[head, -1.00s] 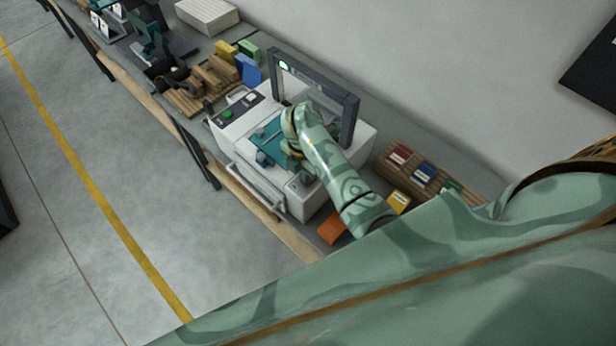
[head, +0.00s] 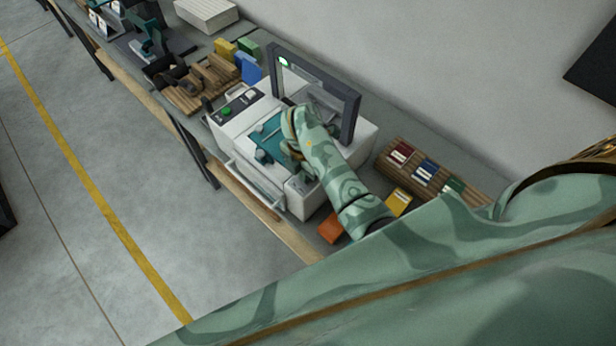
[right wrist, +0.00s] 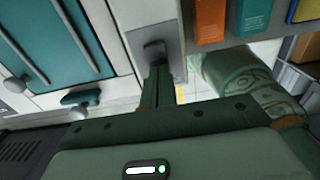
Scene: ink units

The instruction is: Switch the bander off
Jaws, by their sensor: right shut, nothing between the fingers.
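The bander (head: 240,140) is a white machine with a dark arch (head: 352,110) and a teal plate on top; it stands on the bench. A small light patch with some green (head: 284,62) shows on the arch. In the right wrist view a dark switch (right wrist: 154,47) sits on a grey panel (right wrist: 165,20) of the bander. My right gripper (right wrist: 159,72) is shut and empty, its fingertips right at the switch's lower end; I cannot tell whether they touch. In the head view my wrist hides the fingertips. My left gripper is not in view.
A green button (head: 227,112) is on the bander's far-left control panel. A wooden rack (head: 410,168) with coloured packs stands right of the machine, with an orange pack (head: 331,229) in front. Wooden pieces (head: 205,85) lie to the left.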

